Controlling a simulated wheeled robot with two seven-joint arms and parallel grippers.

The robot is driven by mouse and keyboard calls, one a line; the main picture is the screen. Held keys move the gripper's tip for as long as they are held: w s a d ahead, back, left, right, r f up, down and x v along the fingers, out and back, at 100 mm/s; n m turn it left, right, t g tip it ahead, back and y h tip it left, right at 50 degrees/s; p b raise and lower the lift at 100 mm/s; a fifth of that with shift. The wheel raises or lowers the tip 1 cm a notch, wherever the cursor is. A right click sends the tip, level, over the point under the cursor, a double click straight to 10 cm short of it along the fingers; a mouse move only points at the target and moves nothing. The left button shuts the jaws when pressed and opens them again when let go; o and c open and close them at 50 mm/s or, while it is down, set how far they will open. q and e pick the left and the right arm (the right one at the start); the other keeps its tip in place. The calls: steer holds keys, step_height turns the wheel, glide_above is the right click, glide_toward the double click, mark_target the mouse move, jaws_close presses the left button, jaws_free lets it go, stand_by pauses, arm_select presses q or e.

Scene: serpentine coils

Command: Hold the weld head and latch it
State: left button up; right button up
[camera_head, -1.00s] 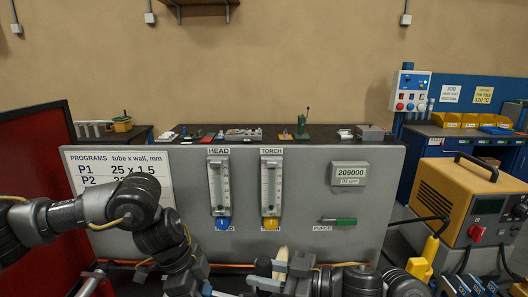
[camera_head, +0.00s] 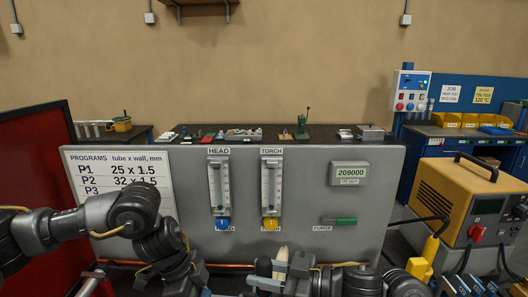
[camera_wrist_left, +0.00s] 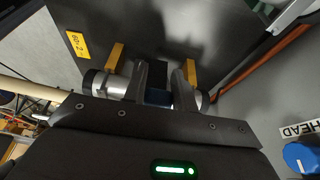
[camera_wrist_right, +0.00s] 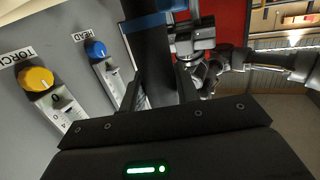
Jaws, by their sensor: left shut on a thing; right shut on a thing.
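The weld head (camera_wrist_left: 156,97) shows as a dark blue body with silver cylinders at its sides, between the fingers of my left gripper (camera_wrist_left: 163,75), which is shut on it. In the right wrist view a blue and silver assembly (camera_wrist_right: 194,41) lies just beyond my right gripper (camera_wrist_right: 160,78). The right gripper is shut on a dark part (camera_wrist_right: 156,60); I cannot tell its full shape. In the head view my right gripper (camera_head: 280,268) is low in the middle, beside a cream piece. My left gripper is mostly hidden at the bottom edge. The latch cannot be made out.
A grey panel (camera_head: 300,190) with HEAD and TORCH flow meters, blue (camera_head: 222,223) and yellow (camera_head: 270,223) knobs and a green PURGE handle (camera_head: 346,221) stands behind my arms. An orange-red pipe (camera_wrist_left: 275,52) runs near its base. A yellow power unit (camera_head: 465,195) stands right.

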mark_target(208, 294)
steer(key=shift+f, duration=0.1)
arm_select(q)
steer(key=o, duration=0.8)
steer(key=shift+r, duration=3.5)
